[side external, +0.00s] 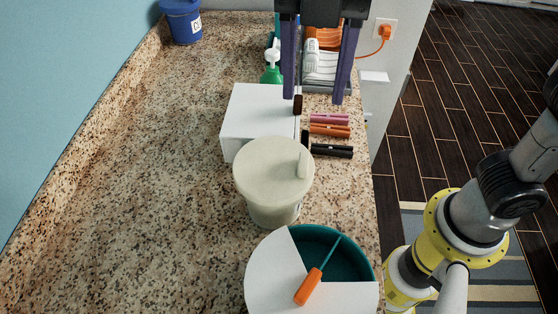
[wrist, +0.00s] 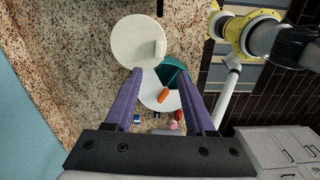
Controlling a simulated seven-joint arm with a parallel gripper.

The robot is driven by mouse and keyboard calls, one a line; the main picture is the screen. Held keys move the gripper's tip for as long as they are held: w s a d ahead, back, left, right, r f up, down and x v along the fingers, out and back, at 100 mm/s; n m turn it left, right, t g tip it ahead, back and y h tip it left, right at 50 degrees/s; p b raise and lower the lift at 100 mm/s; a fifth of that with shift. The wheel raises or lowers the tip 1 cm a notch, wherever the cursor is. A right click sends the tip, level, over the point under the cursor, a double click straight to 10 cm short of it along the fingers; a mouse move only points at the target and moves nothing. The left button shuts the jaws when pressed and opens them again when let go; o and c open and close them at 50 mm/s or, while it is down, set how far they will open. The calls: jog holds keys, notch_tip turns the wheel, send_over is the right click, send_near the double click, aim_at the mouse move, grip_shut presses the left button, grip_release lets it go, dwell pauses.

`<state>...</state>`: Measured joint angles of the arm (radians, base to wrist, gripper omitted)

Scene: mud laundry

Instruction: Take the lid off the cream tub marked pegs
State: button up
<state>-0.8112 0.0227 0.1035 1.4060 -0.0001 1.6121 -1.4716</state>
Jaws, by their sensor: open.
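The cream tub (side external: 273,212) stands upright on the speckled counter with its round cream lid (side external: 262,160) on top. The lid has a raised upright grip (side external: 302,165) near its right edge. No marking on the tub is readable. In the wrist view the lid (wrist: 132,42) is seen from above, with its grip (wrist: 160,47) at the right. My gripper (side external: 313,100) is open and empty, with two purple fingers pointing down. It shows above and behind the tub in the side view, apart from the lid. In the wrist view my gripper (wrist: 159,70) has its fingertips below the lid.
A teal bowl (side external: 335,243) partly covered in white, with an orange-handled tool (side external: 309,286) on it, stands close in front of the tub. A white box (side external: 250,110) and several markers (side external: 330,128) lie behind. A blue bucket (side external: 181,22) stands far left. The left counter is clear.

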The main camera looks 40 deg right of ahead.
aim_at(304, 158)
jog(key=f, duration=1.3)
jog(key=shift+w+f, duration=0.15)
jog(key=shift+w, duration=0.05)
grip_shut()
